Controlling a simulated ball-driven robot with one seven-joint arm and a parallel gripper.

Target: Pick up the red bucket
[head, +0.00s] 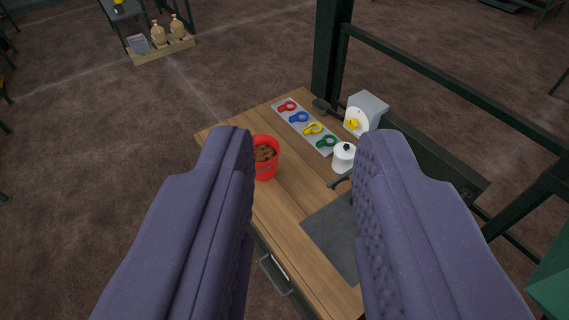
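The red bucket (267,168) stands upright on the wooden table (291,201), near its left edge. It holds brown, lumpy contents. My gripper (302,150) shows as two purple padded fingers, spread wide apart with nothing between their pads. The gripper is above the table. The left finger covers the left side of the bucket, so part of the bucket is hidden. I cannot tell how far the fingertips are from the bucket; no contact can be made out.
A grey panel (304,131) with several coloured rings, a white lidded pot (343,157) and a grey box with a yellow knob (363,114) stand right of the bucket. A dark mat (336,236) lies nearer. Dark green posts and rails (331,55) border the table's right side.

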